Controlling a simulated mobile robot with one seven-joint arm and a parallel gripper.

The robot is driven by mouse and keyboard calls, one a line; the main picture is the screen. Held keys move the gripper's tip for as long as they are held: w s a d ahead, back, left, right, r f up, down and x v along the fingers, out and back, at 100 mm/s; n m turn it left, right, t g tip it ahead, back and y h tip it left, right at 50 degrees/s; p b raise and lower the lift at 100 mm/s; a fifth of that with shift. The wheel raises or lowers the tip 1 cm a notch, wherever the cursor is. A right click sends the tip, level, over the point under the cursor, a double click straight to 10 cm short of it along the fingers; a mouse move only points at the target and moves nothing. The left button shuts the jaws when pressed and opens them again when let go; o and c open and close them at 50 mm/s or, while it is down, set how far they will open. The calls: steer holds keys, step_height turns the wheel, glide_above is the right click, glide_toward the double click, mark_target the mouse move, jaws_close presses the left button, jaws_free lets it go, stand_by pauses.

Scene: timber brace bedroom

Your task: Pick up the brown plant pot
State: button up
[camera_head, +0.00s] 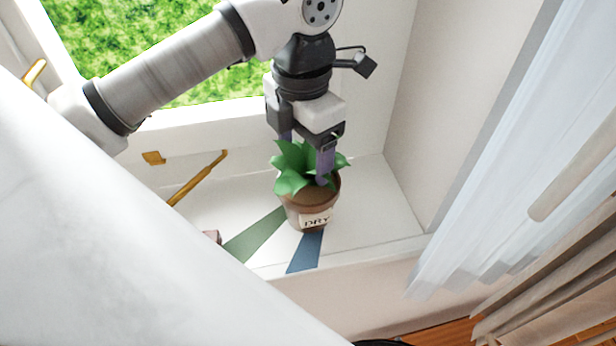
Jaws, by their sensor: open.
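The brown plant pot (294,216) stands upright on the white window sill, with a pale label reading "DRY" on its front and a green leafy plant (291,172) in it. My gripper (305,172) points down from above the pot, with its fingers among the leaves. The nearer finger reaches down to the pot's right inner side, over the soil. The farther finger is mostly hidden behind the leaves. The gripper is open and does not hold the pot. I cannot tell whether the fingers touch the pot or the plant.
The sill (372,205) is bare to the right of the pot. A green strip (254,236) and a blue strip (305,252) lie in front of it. A brass window stay (197,180) is at left. Sheer curtains (500,150) hang at right.

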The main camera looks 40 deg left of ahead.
steer(key=shift+f, duration=0.45)
steer(key=shift+r, duration=0.15)
jaws_close()
